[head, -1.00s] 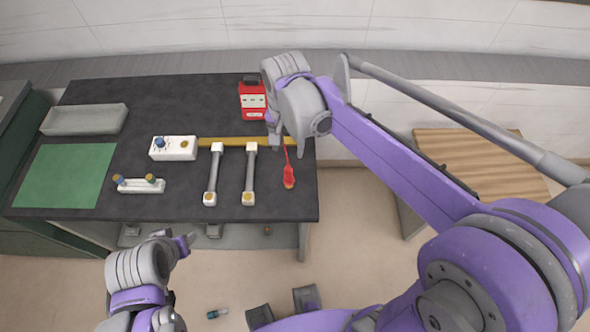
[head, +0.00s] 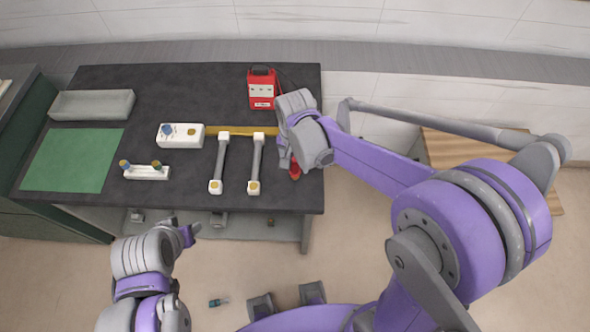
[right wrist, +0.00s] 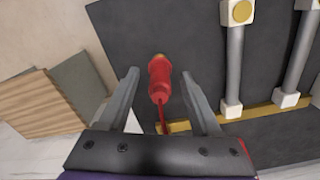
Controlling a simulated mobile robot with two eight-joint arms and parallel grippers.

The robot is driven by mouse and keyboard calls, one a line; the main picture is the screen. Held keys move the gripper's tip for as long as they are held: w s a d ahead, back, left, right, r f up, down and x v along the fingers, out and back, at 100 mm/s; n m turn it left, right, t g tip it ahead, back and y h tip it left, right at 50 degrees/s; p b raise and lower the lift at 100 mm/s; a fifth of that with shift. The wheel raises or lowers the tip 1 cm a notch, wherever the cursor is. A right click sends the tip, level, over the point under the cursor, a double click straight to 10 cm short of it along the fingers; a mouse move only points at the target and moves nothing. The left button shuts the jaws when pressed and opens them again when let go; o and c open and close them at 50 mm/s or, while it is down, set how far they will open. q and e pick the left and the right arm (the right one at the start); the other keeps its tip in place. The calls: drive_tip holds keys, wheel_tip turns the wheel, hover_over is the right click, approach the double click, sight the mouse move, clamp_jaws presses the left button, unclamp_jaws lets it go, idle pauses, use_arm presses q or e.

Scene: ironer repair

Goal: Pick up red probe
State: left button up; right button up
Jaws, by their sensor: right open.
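The red probe (right wrist: 159,78) lies on the dark worktop near its right edge. In the right wrist view it sits between the two fingers of my right gripper (right wrist: 160,92), which is open, with a gap on each side of the probe.
Two grey bars with white ends (head: 221,165) lie left of the probe, along a yellow strip (head: 229,131). A white block with knobs (head: 181,135), a green mat (head: 72,160) and a grey tray (head: 92,105) are farther left. A wooden surface (head: 470,160) is at right.

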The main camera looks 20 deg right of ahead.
drive_tip(key=shift+c, duration=0.3)
clamp_jaws()
drive_tip(key=shift+r, duration=0.1)
wheel_tip(320, 180, up, 10)
drive_tip(key=shift+f+p, duration=0.1)
drive_tip(key=shift+p, duration=0.25)
